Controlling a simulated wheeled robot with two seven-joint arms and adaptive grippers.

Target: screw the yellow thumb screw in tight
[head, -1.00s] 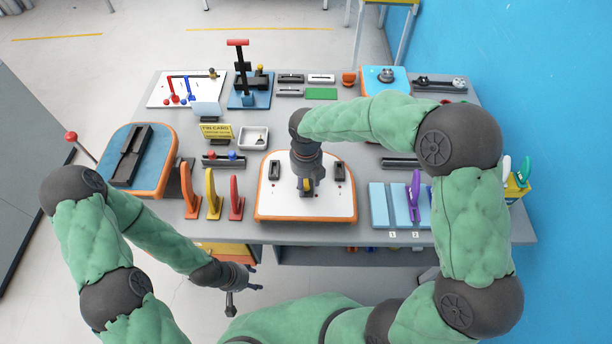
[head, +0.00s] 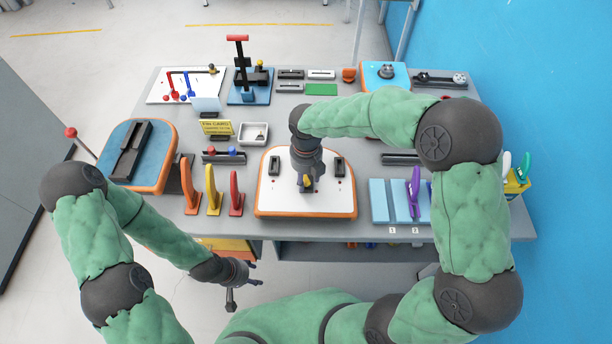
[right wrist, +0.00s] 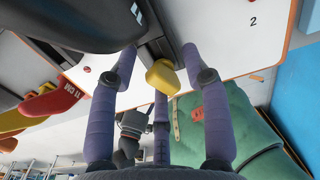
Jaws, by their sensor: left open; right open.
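The yellow thumb screw (head: 308,182) is on the white orange-rimmed board (head: 280,207) at the table's front middle. In the right wrist view the thumb screw (right wrist: 163,76) shows as a rounded yellow head against a dark block. My right gripper (head: 307,188) points down over it. In the right wrist view its fingers (right wrist: 160,70) are spread around the yellow head, with gaps visible. How deep the screw sits cannot be seen. My left gripper (head: 250,275) is open and empty, low in front of the table edge.
Black blocks (head: 274,167) and (head: 339,167) stand on the board on both sides of my right gripper. Red, yellow and orange upright pieces (head: 211,192) stand to the left. Light blue boards (head: 379,203) with a purple clamp (head: 414,190) lie to the right.

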